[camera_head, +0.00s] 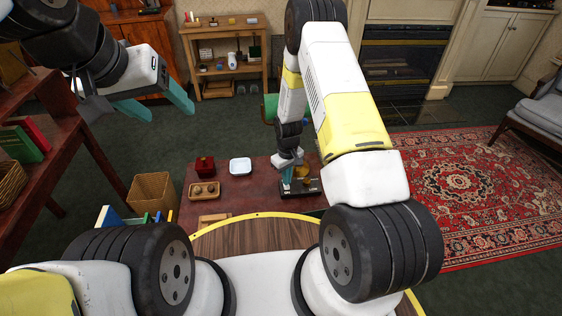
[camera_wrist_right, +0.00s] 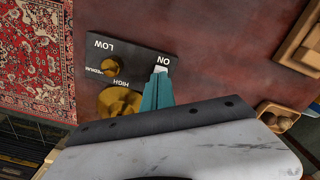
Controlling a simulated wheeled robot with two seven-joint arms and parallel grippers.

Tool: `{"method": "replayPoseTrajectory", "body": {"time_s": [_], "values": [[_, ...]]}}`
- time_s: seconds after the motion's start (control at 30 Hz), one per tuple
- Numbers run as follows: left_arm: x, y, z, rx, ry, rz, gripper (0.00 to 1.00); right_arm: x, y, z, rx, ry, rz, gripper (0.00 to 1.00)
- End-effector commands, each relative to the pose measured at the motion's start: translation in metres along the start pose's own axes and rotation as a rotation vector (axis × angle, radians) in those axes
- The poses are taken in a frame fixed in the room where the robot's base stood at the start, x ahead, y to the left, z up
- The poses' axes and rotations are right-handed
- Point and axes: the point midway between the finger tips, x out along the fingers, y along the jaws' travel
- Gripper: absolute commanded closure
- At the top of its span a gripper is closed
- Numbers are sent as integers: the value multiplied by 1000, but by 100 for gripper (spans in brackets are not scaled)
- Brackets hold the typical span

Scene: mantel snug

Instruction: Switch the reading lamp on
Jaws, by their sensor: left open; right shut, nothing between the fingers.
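The reading lamp's dark base (camera_head: 291,191) stands on the red-brown table, partly hidden by my right gripper. In the right wrist view the base (camera_wrist_right: 140,62) carries a small brass knob (camera_wrist_right: 112,66), a larger round brass part (camera_wrist_right: 119,100) and a white switch (camera_wrist_right: 161,70) beside the word ON. LOW, MEDIUM and HIGH are also printed there. My right gripper (camera_wrist_right: 157,92) is shut and empty, its teal tips at the white switch; I cannot tell if they touch. It also shows in the head view (camera_head: 287,177). My left gripper (camera_head: 162,108) is open and empty, in the air.
The table (camera_head: 235,190) also holds a red box (camera_head: 204,166), a white dish (camera_head: 240,166) and a wooden tray (camera_head: 194,190) with small round things. A green object (camera_head: 270,106) shows behind my right arm. A wicker basket (camera_head: 150,192) stands left of the table.

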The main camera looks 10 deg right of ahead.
Motion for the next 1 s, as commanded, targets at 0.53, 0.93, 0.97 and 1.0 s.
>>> {"method": "replayPoseTrajectory", "body": {"time_s": [0.53, 0.93, 0.97, 1.0], "values": [[0, 0, 0, 0, 0, 0, 35, 0, 0, 0, 0, 0, 0, 100], [0, 0, 0, 0, 0, 0, 35, 6, 0, 0, 0, 0, 0, 100], [0, 0, 0, 0, 0, 0, 35, 7, 0, 0, 0, 0, 0, 100], [0, 0, 0, 0, 0, 0, 35, 7, 0, 0, 0, 0, 0, 100]]}}
